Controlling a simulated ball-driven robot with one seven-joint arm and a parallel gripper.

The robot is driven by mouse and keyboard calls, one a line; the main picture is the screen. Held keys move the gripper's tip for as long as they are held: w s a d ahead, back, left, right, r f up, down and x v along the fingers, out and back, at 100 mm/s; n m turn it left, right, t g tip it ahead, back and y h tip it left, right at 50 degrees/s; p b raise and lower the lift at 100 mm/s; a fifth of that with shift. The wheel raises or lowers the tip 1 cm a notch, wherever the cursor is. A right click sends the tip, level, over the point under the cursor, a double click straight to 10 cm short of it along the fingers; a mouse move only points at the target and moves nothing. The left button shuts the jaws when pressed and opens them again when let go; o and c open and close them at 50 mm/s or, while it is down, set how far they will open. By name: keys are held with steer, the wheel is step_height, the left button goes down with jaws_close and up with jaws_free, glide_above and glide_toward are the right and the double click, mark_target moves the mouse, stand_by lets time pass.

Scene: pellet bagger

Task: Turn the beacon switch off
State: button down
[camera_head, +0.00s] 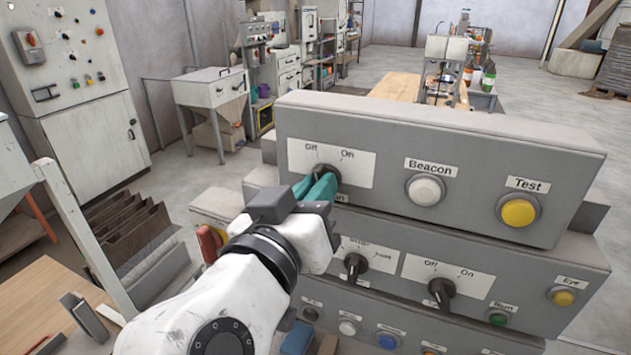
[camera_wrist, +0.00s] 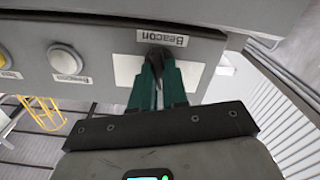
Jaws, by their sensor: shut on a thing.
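The beacon switch (camera_head: 325,171) is a small black rotary knob on a white plate (camera_head: 302,152) marked Off and On, at the left of the top grey control box. It also shows in the wrist view (camera_wrist: 156,53), beside a label reading Beacon (camera_wrist: 162,38). My gripper (camera_head: 319,184) has teal fingers that are shut on the knob, seen also in the wrist view (camera_wrist: 157,64). The fingers cover most of the knob, so I cannot tell which way it points.
A white Beacon lamp or button (camera_head: 426,190) and a yellow Test button (camera_head: 518,211) sit to the right on the same box (camera_head: 420,135). Below are more black rotary knobs (camera_head: 441,291) and a red handle (camera_head: 211,243). A grey cabinet stands at the left.

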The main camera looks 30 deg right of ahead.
steer(key=shift+r+n+p, duration=0.1)
steer(key=shift+n+p, duration=0.5)
steer(key=shift+n, duration=0.6)
steer(key=c, duration=1.1)
jaws_free()
steer(key=shift+c, duration=0.2)
steer(key=b+v, duration=0.3)
steer(key=v, duration=0.7)
steer(key=shift+s+a, duration=0.15)
steer(key=shift+a, duration=0.2)
